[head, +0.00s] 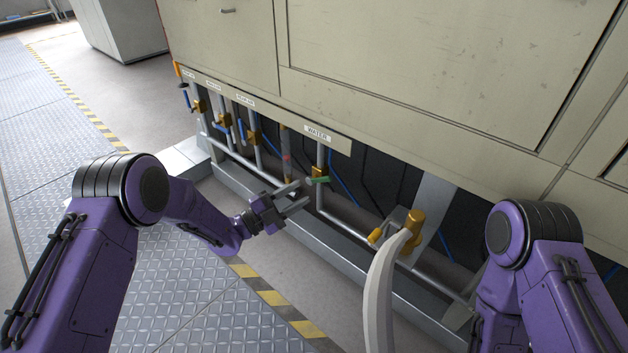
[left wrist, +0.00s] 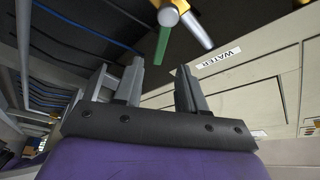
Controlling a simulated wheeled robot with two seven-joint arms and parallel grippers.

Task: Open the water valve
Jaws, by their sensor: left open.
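The water valve (head: 318,174) is a brass body on a vertical grey pipe, below a label reading WATER (head: 318,134). Its green handle (head: 319,180) sticks out to the left, across the pipe. In the left wrist view the brass body (left wrist: 168,14) and the green handle (left wrist: 162,44) show at the top, ahead of the fingers. My left gripper (head: 296,197) is open and empty, just left of and slightly below the handle, apart from it. It also shows in the left wrist view (left wrist: 160,82). My right arm is at the lower right; its gripper is not in view.
Several other brass valves with blue handles (head: 241,128) stand on pipes to the left. A larger brass fitting (head: 413,222) is on the lower pipe to the right. The beige furnace panel (head: 420,60) overhangs the pipes. A grey rail (head: 330,262) runs along the floor in front.

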